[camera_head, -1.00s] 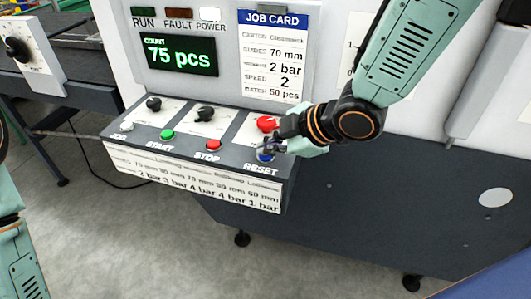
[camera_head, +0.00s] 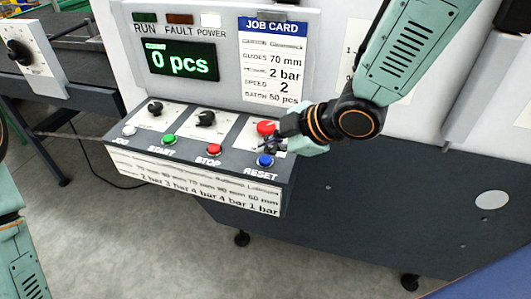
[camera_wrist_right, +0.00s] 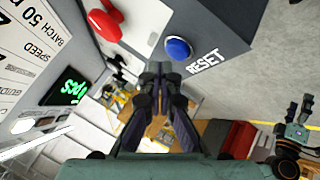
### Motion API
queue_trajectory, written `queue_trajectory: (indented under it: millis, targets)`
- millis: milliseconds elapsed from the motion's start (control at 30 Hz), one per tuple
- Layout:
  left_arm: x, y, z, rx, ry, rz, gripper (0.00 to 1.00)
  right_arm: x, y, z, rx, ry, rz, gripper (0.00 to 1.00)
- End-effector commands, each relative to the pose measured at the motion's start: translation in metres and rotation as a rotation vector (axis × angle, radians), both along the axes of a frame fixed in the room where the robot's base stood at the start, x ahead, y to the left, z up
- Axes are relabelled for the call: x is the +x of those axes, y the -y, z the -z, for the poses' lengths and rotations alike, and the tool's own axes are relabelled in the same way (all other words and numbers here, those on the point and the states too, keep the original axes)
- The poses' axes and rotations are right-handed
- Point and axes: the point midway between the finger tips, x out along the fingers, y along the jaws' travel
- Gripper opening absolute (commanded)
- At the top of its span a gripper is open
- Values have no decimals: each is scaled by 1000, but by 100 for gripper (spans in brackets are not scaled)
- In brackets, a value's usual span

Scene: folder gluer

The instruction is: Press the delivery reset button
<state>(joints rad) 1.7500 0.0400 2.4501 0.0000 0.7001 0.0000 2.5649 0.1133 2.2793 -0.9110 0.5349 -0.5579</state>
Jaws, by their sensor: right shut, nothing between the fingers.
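The blue reset button (camera_head: 265,161) sits at the right end of the sloped control panel (camera_head: 227,163), above the word RESET. It also shows in the right wrist view (camera_wrist_right: 178,48), uncovered. My right gripper (camera_head: 272,146) is shut and empty, just above and behind the blue button, with a gap between them. In the right wrist view its fingertips (camera_wrist_right: 160,70) are together, close to the blue button. The counter display (camera_head: 180,62) reads 0 pcs. My left arm shows at the left edge, but its gripper is out of frame.
A red mushroom button (camera_head: 267,128) stands right behind my right gripper. The panel also has a red stop button (camera_head: 214,149), a green start button (camera_head: 168,139), a white jog button (camera_head: 129,131) and two black knobs. The job card (camera_head: 273,60) is above.

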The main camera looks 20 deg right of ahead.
Motion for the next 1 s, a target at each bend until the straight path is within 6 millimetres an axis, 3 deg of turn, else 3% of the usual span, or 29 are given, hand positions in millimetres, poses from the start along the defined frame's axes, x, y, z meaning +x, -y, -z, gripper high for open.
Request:
queue_trajectory:
  millis: [333, 1000]
  targets:
    - [0, 0, -2, 0, 0, 0, 64, 0, 0, -2, 1, 0, -1, 0]
    - [0, 0, -52, 0, 0, 0, 64, 0, 0, -52, 1, 1, 0, 0]
